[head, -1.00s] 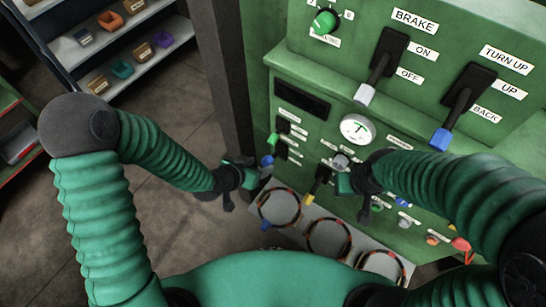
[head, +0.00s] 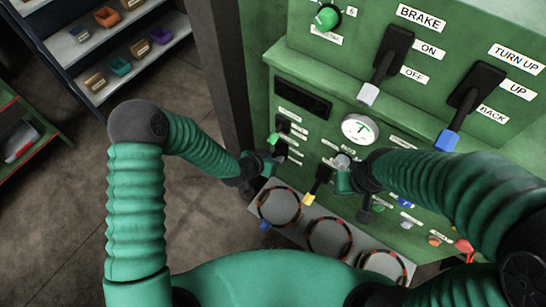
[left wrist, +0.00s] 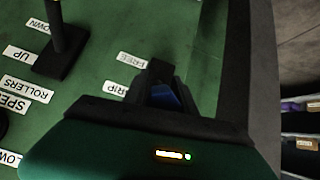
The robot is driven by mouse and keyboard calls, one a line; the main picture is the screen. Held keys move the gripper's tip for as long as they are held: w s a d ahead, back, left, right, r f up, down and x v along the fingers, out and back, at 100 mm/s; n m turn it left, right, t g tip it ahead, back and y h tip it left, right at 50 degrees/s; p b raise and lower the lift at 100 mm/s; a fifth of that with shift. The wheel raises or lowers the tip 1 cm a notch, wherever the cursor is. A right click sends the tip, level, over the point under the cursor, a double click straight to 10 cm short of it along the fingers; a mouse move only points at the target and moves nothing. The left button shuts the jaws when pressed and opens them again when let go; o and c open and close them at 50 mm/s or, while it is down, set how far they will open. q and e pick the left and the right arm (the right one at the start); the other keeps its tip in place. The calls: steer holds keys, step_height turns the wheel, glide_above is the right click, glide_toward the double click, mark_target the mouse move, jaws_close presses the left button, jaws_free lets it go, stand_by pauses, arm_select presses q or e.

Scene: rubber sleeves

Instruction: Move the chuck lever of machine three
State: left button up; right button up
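The green machine panel (head: 300,145) carries several levers. In the left wrist view a blue-tipped lever (left wrist: 165,97) sits between the dark fingers of my left gripper (left wrist: 163,88), beside labels that seem to read FREE and GRIP. In the head view my left gripper (head: 262,165) is at the panel's left edge and hides this lever; whether its fingers press on the lever is not clear. My right gripper (head: 352,180) is in front of the lower panel by a grey knob (head: 342,161); its fingers are partly hidden.
A green-tipped lever (head: 273,139) is just above my left gripper. A yellow-tipped lever (head: 309,199) stands between the grippers. The brake lever (head: 368,94) and a blue-tipped lever (head: 447,140) are higher up. A tray with rings (head: 300,228) is below. Shelves (head: 75,50) stand at left.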

arm_select(q)
steer(key=shift+a, duration=0.15)
jaws_close()
steer(key=shift+f, duration=0.1)
stand_by(0.8)
